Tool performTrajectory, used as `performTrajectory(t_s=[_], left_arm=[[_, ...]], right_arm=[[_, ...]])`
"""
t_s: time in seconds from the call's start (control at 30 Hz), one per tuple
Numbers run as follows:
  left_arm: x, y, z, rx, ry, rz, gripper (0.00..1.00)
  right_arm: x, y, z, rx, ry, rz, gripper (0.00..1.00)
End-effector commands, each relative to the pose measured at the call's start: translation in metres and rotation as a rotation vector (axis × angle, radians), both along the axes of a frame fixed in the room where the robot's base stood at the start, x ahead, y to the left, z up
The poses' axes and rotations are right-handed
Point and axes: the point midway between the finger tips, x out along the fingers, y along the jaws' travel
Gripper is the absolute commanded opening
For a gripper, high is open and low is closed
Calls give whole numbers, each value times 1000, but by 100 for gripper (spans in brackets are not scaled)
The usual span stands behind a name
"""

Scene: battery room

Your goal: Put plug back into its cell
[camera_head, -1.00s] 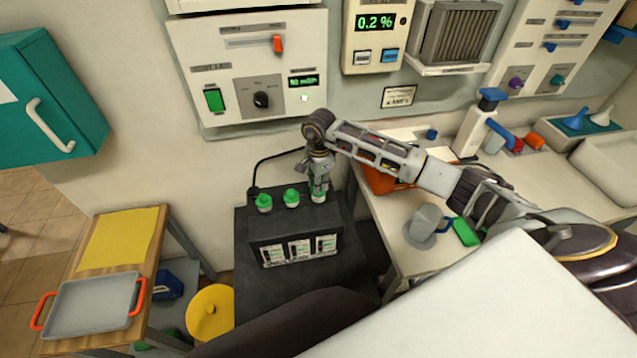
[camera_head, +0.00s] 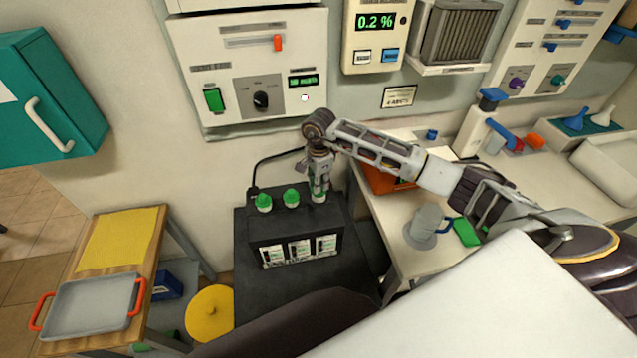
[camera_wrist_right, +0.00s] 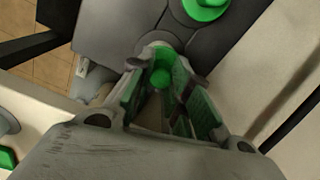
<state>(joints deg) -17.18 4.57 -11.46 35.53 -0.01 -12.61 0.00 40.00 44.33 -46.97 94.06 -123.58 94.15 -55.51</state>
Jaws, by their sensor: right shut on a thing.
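The black battery (camera_head: 268,228) stands on a dark stand, with three labelled cells on its front. Two green plugs, the left plug (camera_head: 264,202) and the middle plug (camera_head: 291,198), sit on its top. My right gripper (camera_head: 319,193) points down over the right cell and is shut on a third green plug (camera_wrist_right: 161,77), at the cell's opening as far as the views show. In the right wrist view the fingers (camera_wrist_right: 163,97) lie on both sides of this plug, and another green plug (camera_wrist_right: 206,5) shows near the top. Whether the held plug is fully seated is hidden. My left gripper is not seen.
A grey wall panel (camera_head: 290,50) with a green switch hangs above the battery. A workbench (camera_head: 400,255) on the right holds a grey mug (camera_head: 427,224) and a green block (camera_head: 466,232). A grey tray (camera_head: 92,308) lies on a wooden table at left. A black cable runs behind the battery.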

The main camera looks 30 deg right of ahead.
Motion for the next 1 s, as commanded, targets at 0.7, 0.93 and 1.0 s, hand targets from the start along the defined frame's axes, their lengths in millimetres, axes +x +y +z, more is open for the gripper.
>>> performTrajectory(t_s=[0.7,0.93,1.0], left_arm=[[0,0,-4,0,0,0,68],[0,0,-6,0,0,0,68],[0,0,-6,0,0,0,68]], right_arm=[[0,0,-3,-1,0,0,6],[0,0,-4,-1,0,1,6],[0,0,-4,-1,0,0,6]])
